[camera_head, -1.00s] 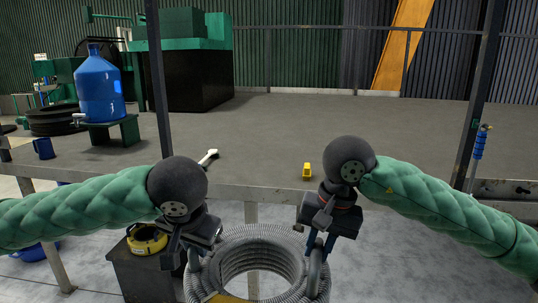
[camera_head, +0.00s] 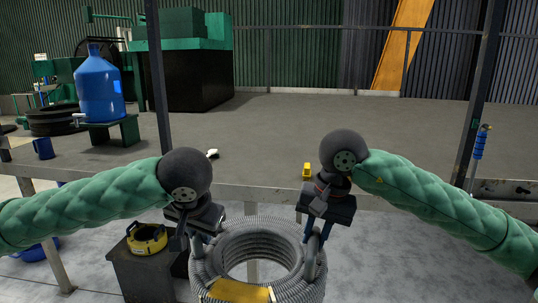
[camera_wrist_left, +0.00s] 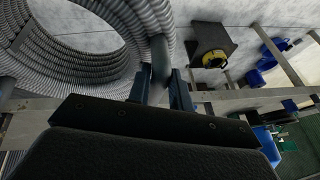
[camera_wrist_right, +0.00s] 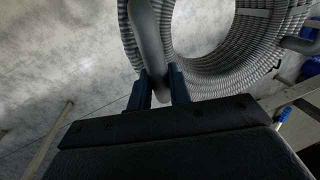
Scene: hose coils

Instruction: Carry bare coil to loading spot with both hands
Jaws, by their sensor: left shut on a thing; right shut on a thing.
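The bare coil (camera_head: 305,273) is a grey ribbed hose wound in a ring, with a yellow patch (camera_head: 239,291) on its near side. It hangs between my two grippers in front of the platform edge. My left gripper (camera_head: 192,243) is shut on a smooth grey loop at the coil's left side; the loop shows between its fingers in the left wrist view (camera_wrist_left: 160,62). My right gripper (camera_head: 314,231) is shut on a matching loop at the right side, seen in the right wrist view (camera_wrist_right: 150,50). The coil's underside is hidden. I cannot make out a loading spot.
A raised platform (camera_head: 330,130) with a front rail stands ahead. On it are a blue water jug (camera_head: 98,88), a blue mug (camera_head: 43,148) and a small yellow object (camera_head: 307,170). A yellow ring-shaped item (camera_head: 147,238) sits on a dark box (camera_head: 145,272) left of the coil.

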